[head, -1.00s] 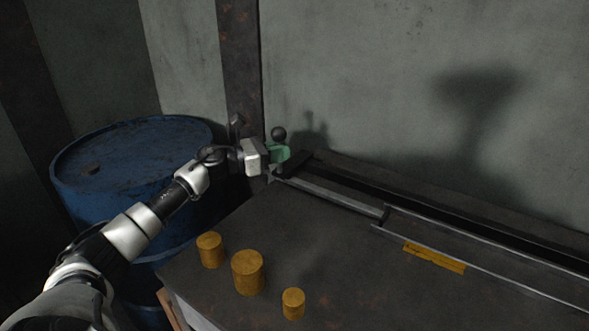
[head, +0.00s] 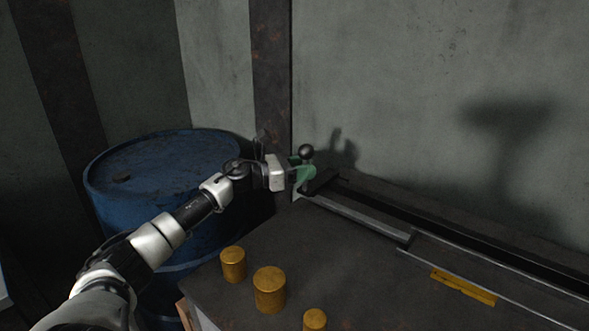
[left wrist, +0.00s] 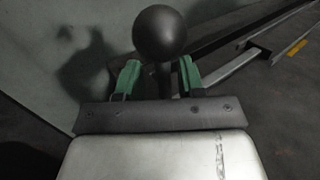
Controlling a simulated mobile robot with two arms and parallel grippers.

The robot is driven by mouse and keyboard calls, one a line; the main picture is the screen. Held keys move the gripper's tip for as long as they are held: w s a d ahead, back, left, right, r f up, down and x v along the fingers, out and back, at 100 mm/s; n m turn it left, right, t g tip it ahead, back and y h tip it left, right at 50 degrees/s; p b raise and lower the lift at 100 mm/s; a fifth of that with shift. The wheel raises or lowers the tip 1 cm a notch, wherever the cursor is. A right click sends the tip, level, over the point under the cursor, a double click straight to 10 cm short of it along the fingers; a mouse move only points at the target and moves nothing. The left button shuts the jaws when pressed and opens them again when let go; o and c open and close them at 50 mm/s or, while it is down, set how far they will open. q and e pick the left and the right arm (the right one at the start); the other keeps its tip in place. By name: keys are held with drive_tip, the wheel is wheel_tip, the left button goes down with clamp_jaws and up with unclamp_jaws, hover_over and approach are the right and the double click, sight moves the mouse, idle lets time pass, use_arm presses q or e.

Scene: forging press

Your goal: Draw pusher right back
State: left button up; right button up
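The pusher (head: 306,151) has a dark ball knob on a thin upright stem, above a dark block at the far left end of the rail. In the left wrist view its knob (left wrist: 160,33) is large and near. My left gripper (head: 305,173), with green fingers, is at the stem just below the knob. In the left wrist view the fingers (left wrist: 158,75) stand one on each side of the stem, with gaps visible, so it looks open around it. The fingers hide part of the stem in the head view. My right gripper is not in view.
The rail (head: 365,217) runs along the wall to the right, with a yellow strip (head: 463,287) beside it. Several brass-coloured cylinders (head: 269,290) stand on the dark table (head: 350,270). A blue drum (head: 165,165) stands left of the table, behind my left arm.

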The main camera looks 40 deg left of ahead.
use_arm(q)
drive_tip(key=b+v, duration=0.2)
drive_tip(key=v, duration=0.9)
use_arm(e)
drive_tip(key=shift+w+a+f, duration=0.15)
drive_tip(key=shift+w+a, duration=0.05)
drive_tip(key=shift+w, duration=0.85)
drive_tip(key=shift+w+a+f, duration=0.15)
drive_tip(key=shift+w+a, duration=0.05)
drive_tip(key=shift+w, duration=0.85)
use_arm(q)
drive_tip(key=shift+w, duration=0.15)
